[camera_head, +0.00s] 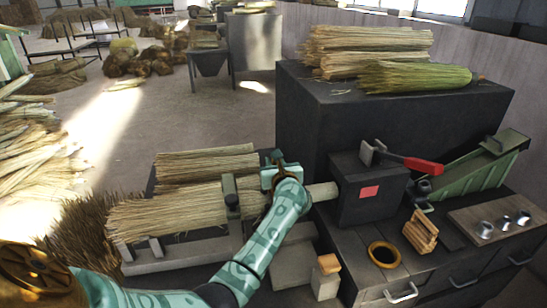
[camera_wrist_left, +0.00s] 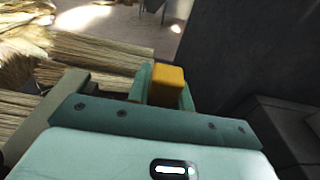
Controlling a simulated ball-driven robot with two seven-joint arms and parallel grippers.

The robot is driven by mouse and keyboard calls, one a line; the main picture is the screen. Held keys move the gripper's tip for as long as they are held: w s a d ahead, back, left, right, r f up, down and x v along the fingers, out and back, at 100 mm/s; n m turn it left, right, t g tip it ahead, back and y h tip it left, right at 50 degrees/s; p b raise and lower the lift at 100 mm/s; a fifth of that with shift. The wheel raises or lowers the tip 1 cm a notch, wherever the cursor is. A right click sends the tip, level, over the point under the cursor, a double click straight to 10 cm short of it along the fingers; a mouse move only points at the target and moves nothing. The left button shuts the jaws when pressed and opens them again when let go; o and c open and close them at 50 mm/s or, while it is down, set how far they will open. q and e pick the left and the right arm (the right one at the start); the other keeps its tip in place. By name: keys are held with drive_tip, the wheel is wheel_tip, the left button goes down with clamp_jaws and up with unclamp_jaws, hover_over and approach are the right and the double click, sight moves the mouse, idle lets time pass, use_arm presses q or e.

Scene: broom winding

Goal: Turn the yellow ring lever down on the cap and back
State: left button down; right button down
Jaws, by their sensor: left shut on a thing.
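In the left wrist view my left gripper (camera_wrist_left: 167,82) is shut on a yellow-orange block (camera_wrist_left: 168,88), which looks like the end of the yellow lever. In the head view my left gripper (camera_head: 281,174) is at the right end of the straw bundle (camera_head: 165,211), beside the pale round bar (camera_head: 322,191) that runs to the dark box (camera_head: 368,190). The wrist hides its fingertips and the lever there. I cannot make out the cap or the rest of the ring. My right gripper is in neither view.
A brass ring (camera_head: 384,254), a small wooden rack (camera_head: 421,232) and a green chute (camera_head: 485,165) are on the bench to the right. Straw bundles (camera_head: 370,50) lie on the dark cabinet (camera_head: 390,120) behind.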

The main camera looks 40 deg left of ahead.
use_arm(q)
drive_tip(key=shift+w+a+f+g+h+p, duration=0.2)
drive_tip(key=shift+w+a+g+h+p, duration=0.6)
drive_tip(key=shift+p, duration=0.35)
drive_tip(key=shift+a, duration=0.1)
drive_tip(key=c, duration=1.2)
unclamp_jaws()
drive_tip(key=shift+c, duration=0.2)
drive_tip(key=shift+w+a+f, duration=0.1)
